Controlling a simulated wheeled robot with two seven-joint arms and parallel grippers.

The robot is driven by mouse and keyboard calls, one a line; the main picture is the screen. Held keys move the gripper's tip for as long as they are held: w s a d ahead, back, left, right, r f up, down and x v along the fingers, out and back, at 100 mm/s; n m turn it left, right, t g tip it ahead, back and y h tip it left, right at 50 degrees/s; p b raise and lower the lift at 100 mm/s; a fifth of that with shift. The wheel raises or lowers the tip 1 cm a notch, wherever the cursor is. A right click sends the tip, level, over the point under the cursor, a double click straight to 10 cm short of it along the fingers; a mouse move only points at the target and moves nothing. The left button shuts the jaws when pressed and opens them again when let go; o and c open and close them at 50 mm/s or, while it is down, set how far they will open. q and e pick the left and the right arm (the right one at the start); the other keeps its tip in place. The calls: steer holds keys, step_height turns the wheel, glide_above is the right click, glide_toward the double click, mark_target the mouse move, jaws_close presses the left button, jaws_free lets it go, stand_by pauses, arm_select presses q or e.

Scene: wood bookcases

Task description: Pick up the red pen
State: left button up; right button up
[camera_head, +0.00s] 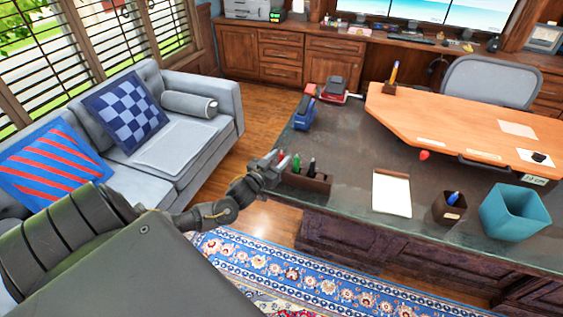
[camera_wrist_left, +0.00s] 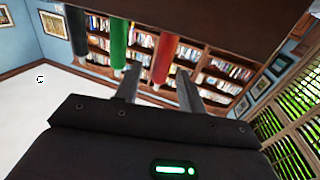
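The red pen (camera_head: 281,157) stands upright at the left end of a brown pen holder (camera_head: 318,184) on the dark desk. A green pen (camera_head: 296,162) and a black pen (camera_head: 311,167) stand in the same holder. My left gripper (camera_head: 277,161) is at the red pen. In the left wrist view, the red pen (camera_wrist_left: 164,56) lies between the two spread fingers of this gripper (camera_wrist_left: 158,72), with gaps visible on both sides. The green pen (camera_wrist_left: 118,45) is outside the left finger there. The pens' lower ends are hidden in the holder. My right gripper is not in view.
On the desk (camera_head: 345,155) are a notepad (camera_head: 391,194), a dark cup (camera_head: 449,208), a teal bin (camera_head: 514,212) and a blue stapler-like item (camera_head: 304,113). A grey sofa (camera_head: 188,150) stands left, with open floor between it and the desk.

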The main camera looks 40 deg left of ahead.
arm_select(q)
steer(key=shift+w+a, duration=0.1)
steer(key=shift+w, duration=0.95)
jaws_close()
